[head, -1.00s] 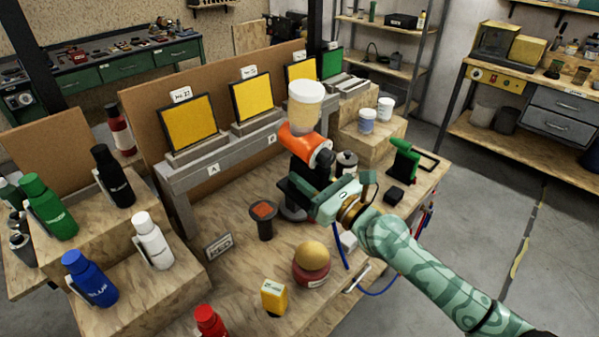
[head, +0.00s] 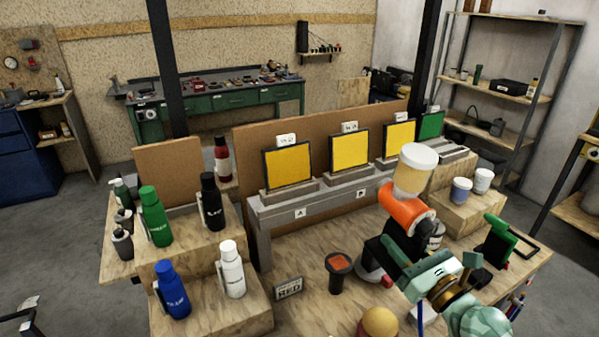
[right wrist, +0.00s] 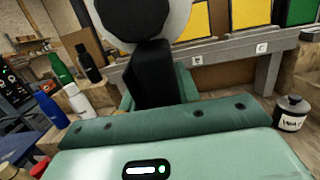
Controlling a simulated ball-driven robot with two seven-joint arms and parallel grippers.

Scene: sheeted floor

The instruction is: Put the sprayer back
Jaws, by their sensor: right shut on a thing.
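The sprayer has an orange body (head: 408,208), a pale translucent cup with a white lid (head: 414,172) and a black handle (head: 378,248). It is upright above the right half of the bench. My right gripper (head: 405,270), teal, is shut on the black handle, which also shows between the jaws in the right wrist view (right wrist: 153,75). A grey round base (head: 372,277) shows just below the handle; I cannot tell whether the sprayer touches it. My left gripper is not clearly seen.
Yellow panels (head: 288,165) stand on a grey ledge (head: 310,198) behind. Bottles, including a white one (head: 231,270), stand on wooden steps at left. A black cup with an orange top (head: 338,268), a yellow-topped jar (head: 379,322) and a lidded canister (right wrist: 291,112) are near the sprayer.

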